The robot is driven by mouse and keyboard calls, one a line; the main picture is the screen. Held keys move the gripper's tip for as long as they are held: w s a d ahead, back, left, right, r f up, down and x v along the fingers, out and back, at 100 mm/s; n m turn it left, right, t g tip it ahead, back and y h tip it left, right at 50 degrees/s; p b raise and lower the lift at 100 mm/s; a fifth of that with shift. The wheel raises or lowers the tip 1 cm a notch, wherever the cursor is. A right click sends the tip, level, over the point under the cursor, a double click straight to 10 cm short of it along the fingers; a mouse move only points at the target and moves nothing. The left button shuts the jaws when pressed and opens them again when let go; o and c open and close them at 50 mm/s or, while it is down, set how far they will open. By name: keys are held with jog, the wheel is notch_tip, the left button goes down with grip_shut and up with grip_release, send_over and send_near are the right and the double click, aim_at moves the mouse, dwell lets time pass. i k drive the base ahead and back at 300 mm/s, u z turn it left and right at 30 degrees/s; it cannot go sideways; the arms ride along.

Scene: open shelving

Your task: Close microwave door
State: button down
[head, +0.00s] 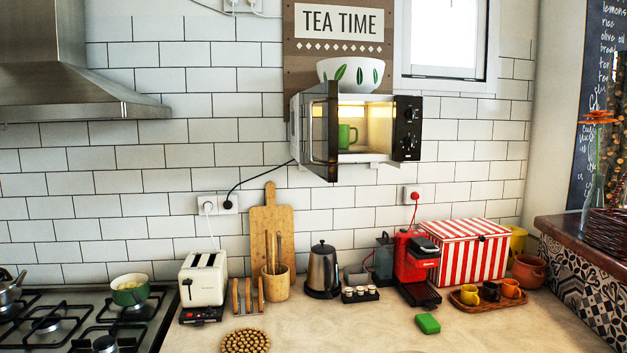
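The microwave (408,128) is mounted on the tiled wall, above the counter. Its door (326,131) stands open, hinged at the left and swung out toward me. The lit cavity shows, with a green mug (346,136) inside. The dark control panel with knobs is at the right of the opening. A white bowl with green leaf shapes (350,73) sits on top of the microwave. My gripper is not in view.
The counter (360,325) below holds a toaster (204,278), kettle (322,270), red coffee machine (413,262), striped box (462,250) and a cup tray (470,306). A gas stove is at left. The space before the door looks clear.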

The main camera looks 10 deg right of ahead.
aim_at(319, 104)
jog(key=u, duration=0.75)
jog(key=i, duration=0.95)
